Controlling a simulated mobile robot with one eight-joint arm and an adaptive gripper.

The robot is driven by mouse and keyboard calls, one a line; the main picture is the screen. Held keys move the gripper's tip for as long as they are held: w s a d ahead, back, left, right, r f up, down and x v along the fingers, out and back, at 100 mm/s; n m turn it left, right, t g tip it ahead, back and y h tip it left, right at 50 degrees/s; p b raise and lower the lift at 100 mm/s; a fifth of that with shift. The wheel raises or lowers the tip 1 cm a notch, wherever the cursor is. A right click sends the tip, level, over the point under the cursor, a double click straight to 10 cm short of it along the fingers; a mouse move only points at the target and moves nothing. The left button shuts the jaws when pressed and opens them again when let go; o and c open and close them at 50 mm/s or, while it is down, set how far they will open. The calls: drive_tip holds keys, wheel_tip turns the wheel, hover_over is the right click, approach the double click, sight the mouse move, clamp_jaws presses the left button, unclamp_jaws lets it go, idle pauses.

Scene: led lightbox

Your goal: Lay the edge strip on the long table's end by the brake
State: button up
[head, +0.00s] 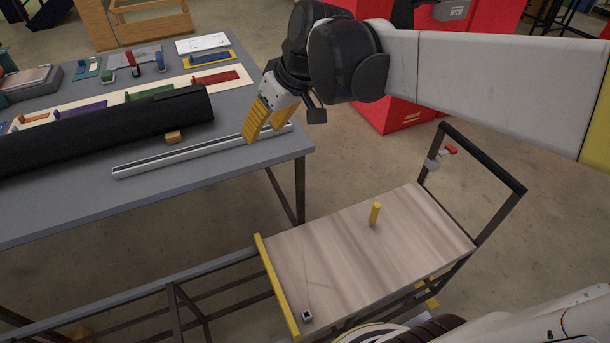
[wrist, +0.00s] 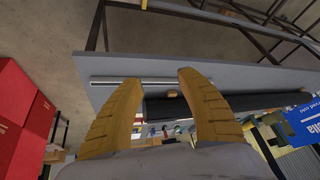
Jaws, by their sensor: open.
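The edge strip (head: 180,158) is a long, thin, pale metal bar with a dark groove. It lies flat on the long grey table (head: 85,205), along the near side of a black roll, with one end close to the table's right end. My gripper (head: 266,136) is over the strip's right part with its yellow fingers apart and nothing held. In the wrist view the strip (wrist: 152,80) shows between and beyond the open fingertips (wrist: 160,77); contact cannot be told. A red lever (head: 448,150) is on the cart's handle frame; I cannot tell whether it is the brake.
The black roll (head: 95,132) lies behind the strip, with a small wooden block (head: 174,137) between them. Boards with coloured pieces (head: 150,93) are farther back. A wood-topped cart (head: 340,262) with a yellow peg (head: 375,213) stands beside the table's right end. Red cabinets (head: 395,110) stand behind.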

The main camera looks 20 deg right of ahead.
drive_tip(key=s+d+f+m+t+h, duration=0.1)
drive_tip(key=s+d+f+m, duration=0.1)
drive_tip(key=s, duration=0.5)
drive_tip(key=s+d+f+m+t+h, duration=0.1)
drive_tip(key=s+d+f+m+h, duration=0.1)
drive_tip(key=s, duration=0.6)
drive_tip(key=shift+s+d+f, duration=0.2)
drive_tip(key=shift+f, duration=0.7)
drive_tip(key=shift+f, duration=0.1)
drive_tip(key=shift+f+b, duration=0.25)
drive_tip(key=shift+b, duration=0.05)
